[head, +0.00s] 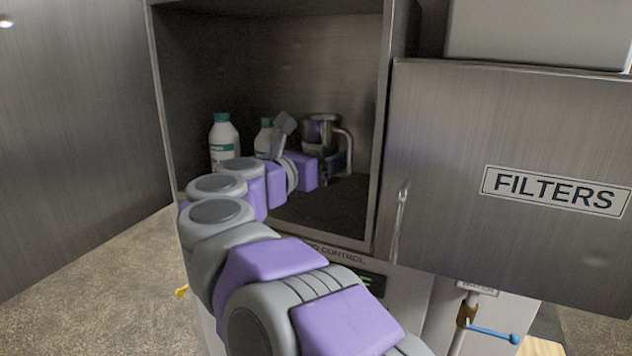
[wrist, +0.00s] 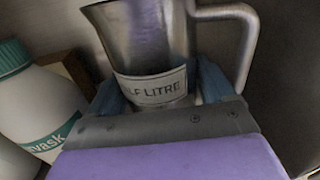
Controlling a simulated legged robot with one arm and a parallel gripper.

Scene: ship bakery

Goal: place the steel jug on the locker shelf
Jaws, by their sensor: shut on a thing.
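The steel jug (head: 322,128) is inside the open locker, towards the right of its interior, with its handle to the right. In the wrist view the jug (wrist: 145,35) is upright and shows a "LF LITRE" label and its handle. My gripper (wrist: 160,88) is shut on the jug, with a blue finger on each side of its lower body. In the head view my gripper (head: 322,165) reaches into the locker. The locker shelf (head: 335,210) is a dark flat floor. The jug's base is hidden, so I cannot tell whether it touches the shelf.
White bottles with green caps stand left of the jug, one at the left (head: 224,140) and one partly behind my arm (head: 264,138). The locker's side walls and front edge surround my arm. A door marked FILTERS (head: 520,170) stands at the right. Bare shelf shows at front right.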

